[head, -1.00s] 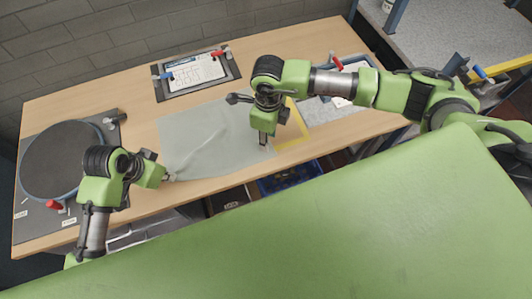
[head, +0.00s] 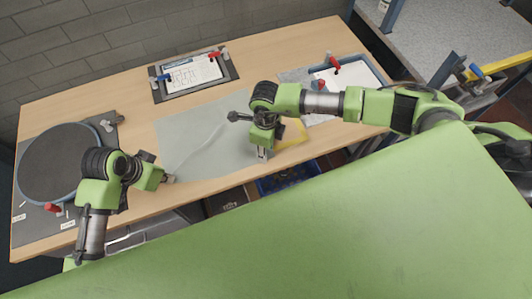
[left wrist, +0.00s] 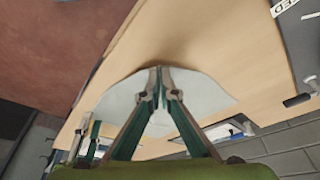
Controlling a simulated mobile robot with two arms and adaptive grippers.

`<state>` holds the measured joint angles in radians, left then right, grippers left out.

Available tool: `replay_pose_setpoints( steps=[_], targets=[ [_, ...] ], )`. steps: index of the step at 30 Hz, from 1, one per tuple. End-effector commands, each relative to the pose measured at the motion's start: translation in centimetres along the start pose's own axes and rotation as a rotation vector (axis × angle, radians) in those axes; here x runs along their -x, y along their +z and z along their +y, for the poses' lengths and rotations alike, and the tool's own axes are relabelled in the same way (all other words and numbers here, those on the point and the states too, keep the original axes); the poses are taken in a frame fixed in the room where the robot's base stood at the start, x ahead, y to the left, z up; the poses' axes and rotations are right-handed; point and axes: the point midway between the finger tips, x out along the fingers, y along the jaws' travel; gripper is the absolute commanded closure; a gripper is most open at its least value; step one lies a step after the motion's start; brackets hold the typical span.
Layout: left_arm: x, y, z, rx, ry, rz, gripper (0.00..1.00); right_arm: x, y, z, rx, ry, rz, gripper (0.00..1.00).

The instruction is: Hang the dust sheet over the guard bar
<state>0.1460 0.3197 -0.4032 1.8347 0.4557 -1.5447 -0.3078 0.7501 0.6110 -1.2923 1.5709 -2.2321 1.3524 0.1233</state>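The dust sheet (head: 205,130) is a thin grey-green sheet lying on the wooden table, with a pale crease running across it. My left gripper (head: 171,179) is at its near left corner. In the left wrist view the left fingertips (left wrist: 159,72) are together on the edge of the sheet (left wrist: 205,92). My right gripper (head: 262,155) points down at the sheet's near right corner; whether its fingers are closed on it cannot be told. A yellow bar (head: 502,66) at the far right may be the guard bar; I cannot be sure.
A round dark plate (head: 58,162) on a mat lies at the table's left. A clipboard (head: 193,73) with red and blue clamps lies at the back. A blue-edged tray (head: 372,70) with paper is at the right. A blue crate (head: 290,178) sits below the near edge.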

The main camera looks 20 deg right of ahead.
Motion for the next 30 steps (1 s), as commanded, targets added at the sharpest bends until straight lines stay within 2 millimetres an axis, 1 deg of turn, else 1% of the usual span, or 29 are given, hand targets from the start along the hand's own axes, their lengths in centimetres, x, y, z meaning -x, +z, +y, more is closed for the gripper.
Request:
replay_pose_setpoints(
  steps=[3,10,30],
  targets=[
    [-0.01,0.01,-0.02,0.0,0.0,0.0,1.0,-0.12,-0.04,0.04,0.0,0.001,0.001,0.7],
    [-0.01,0.01,-0.03,0.0,-0.001,0.0,1.0,-0.11,-0.05,0.04,0.0,0.001,0.001,1.0],
    [-0.01,0.04,-0.04,0.0,-0.001,-0.001,1.0,-0.1,-0.09,-0.01,-0.001,0.0,0.002,1.0]
  ],
)
